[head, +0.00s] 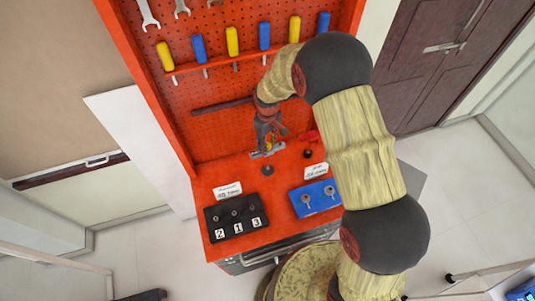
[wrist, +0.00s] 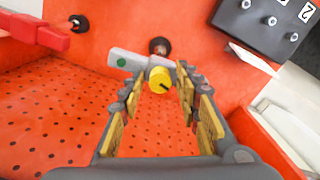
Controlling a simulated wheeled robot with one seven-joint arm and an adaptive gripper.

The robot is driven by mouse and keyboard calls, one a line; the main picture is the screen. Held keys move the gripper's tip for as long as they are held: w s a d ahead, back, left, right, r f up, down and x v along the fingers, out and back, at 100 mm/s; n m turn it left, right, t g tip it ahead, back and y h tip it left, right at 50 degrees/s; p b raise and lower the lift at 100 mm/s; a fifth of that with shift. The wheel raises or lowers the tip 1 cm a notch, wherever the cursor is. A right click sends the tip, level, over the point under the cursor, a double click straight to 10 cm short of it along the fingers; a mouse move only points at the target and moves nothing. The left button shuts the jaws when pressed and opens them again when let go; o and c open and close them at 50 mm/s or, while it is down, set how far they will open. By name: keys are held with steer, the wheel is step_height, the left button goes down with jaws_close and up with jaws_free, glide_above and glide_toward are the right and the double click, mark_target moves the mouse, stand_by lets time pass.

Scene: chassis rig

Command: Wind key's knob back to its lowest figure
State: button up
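The key is a grey bar (wrist: 126,60) with a green dot at its left end in the wrist view. Its yellow knob (wrist: 159,80) has a dark mark on its face; I cannot read any figures. In the head view the key's grey bar (head: 268,153) shows small at the back of the red bench, partly hidden by my gripper (head: 268,135). In the wrist view my gripper (wrist: 160,88) is open, its yellow-padded fingers on either side of the knob with gaps visible. I cannot tell how far the fingertips are above the key.
A black block (head: 234,217) labelled 1, 2, 3 and a blue block (head: 315,198) stand on the red bench (head: 262,208). Dark round pegs (wrist: 158,45) and a red object (wrist: 40,35) are near the key. A red pegboard (head: 220,125) with tools rises behind.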

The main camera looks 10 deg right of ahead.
steer(key=m, duration=0.5)
steer(key=shift+b, duration=0.3)
steer(key=m, duration=0.6)
steer(key=shift+c, duration=1.4)
steer(key=c, duration=0.4)
steer(key=shift+c, duration=0.2)
